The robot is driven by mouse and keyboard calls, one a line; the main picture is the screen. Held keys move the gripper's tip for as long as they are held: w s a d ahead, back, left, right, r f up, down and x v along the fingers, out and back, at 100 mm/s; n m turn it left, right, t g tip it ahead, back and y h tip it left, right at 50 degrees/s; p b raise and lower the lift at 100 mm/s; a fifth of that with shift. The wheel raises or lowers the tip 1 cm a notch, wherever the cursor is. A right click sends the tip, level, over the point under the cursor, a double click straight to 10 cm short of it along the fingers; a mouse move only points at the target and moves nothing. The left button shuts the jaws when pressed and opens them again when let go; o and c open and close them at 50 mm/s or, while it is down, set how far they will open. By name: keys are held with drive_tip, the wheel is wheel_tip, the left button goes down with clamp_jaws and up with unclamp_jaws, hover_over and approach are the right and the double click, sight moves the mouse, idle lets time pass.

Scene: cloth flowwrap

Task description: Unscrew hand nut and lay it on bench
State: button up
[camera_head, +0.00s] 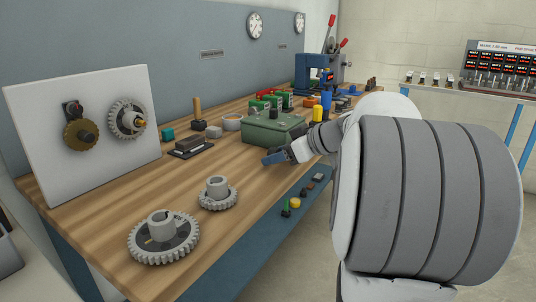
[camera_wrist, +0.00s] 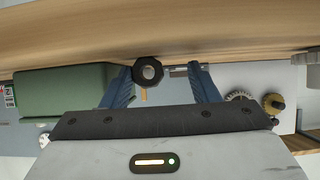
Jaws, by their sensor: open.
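My gripper (camera_wrist: 161,78) is open, its two blue fingers spread apart in the wrist view. A black, many-sided nut (camera_wrist: 136,74) with a round hole shows between the fingers, close to the left one. I cannot tell whether it touches that finger or the bench. In the head view my gripper (camera_head: 266,158) is low over the wooden bench (camera_head: 110,206), by the green box; the nut cannot be made out there. The white upright panel (camera_head: 38,128) carries a grey gear (camera_head: 117,117) and a brown gear (camera_head: 74,134); both also show at the right in the wrist view.
The green box (camera_head: 268,133) stands close behind my gripper, and fills the left of the wrist view (camera_wrist: 60,92). Two loose grey gears (camera_head: 150,250) (camera_head: 208,201) lie at the front. A dark block (camera_head: 191,147) and upright handle (camera_head: 197,107) stand behind. Bare wood lies between.

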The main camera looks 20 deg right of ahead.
drive_tip(key=p+v, duration=0.2)
drive_tip(key=v, duration=0.5)
drive_tip(key=shift+s+d+r, duration=0.2)
drive_tip(key=shift+s, duration=0.1)
drive_tip(key=a+p, duration=0.1)
drive_tip(key=p, duration=0.1)
drive_tip(key=a+r+g+p, duration=0.1)
drive_tip(key=a, duration=0.1)
drive_tip(key=s+a+r+m+g+p, duration=0.1)
drive_tip(key=a+p, duration=0.1)
drive_tip(key=shift+a+r+p, duration=0.15)
drive_tip(key=shift+p, duration=0.15)
drive_tip(key=s+a+r+m+g+h+p, duration=0.2)
drive_tip(key=s+a+p, duration=0.5)
drive_tip(key=p, duration=0.5)
drive_tip(key=s+a+r+m+g+h+p, duration=0.3)
drive_tip(key=s+a+r+p, duration=0.3)
drive_tip(key=p, duration=0.7)
drive_tip(key=s+r+h, duration=0.1)
drive_tip(key=s, duration=0.1)
drive_tip(key=shift+s+a+r+m+h, duration=0.3)
drive_tip(key=shift+s+a+m+h, duration=0.05)
drive_tip(key=shift+s+m+h, duration=0.05)
